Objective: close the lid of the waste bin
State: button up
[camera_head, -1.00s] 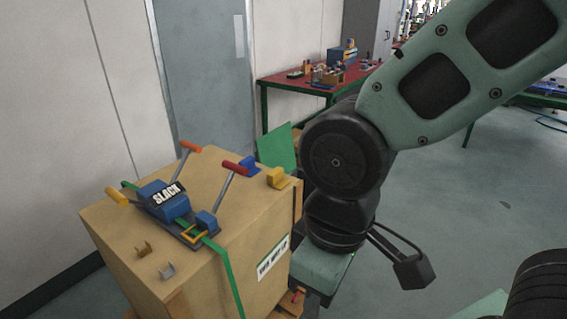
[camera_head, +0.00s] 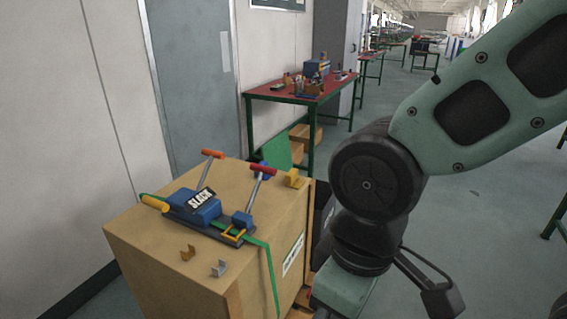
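A flat green panel (camera_head: 276,152) stands tilted behind the wooden crate; it may be the raised lid of the waste bin, but I cannot tell. The bin's body is not clearly visible, and the crate hides what is below the panel. My arm comes in from the right and reaches down beside the crate's right side. The pale green housing of my gripper (camera_head: 344,290) shows at the bottom edge, and its fingers are not visible. It is well in front of and to the right of the green panel.
The wooden crate (camera_head: 150,265) fills the lower left, with a blue strap tensioner (camera_head: 198,207), orange and red handles and small brackets on top. A red-topped bench (camera_head: 285,95) stands behind. A dark object (camera_head: 323,208) is partly visible between crate and arm. Open floor (camera_head: 470,215) lies to the right.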

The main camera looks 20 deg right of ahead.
aim_at(278, 151)
jog(key=i+j+z, duration=0.25)
jog(key=j, duration=0.45)
jog(key=j+z, duration=0.2)
jog(key=j, duration=0.45)
jog(key=i+j+z, duration=0.2)
jog(key=j+z, duration=0.25)
jog(key=j, duration=1)
jog(key=j+z, duration=0.4)
jog(key=j, duration=1)
jog(key=j+z, duration=0.3)
jog(key=j, duration=0.65)
jog(key=j+z, duration=0.3)
jog(key=j, duration=0.65)
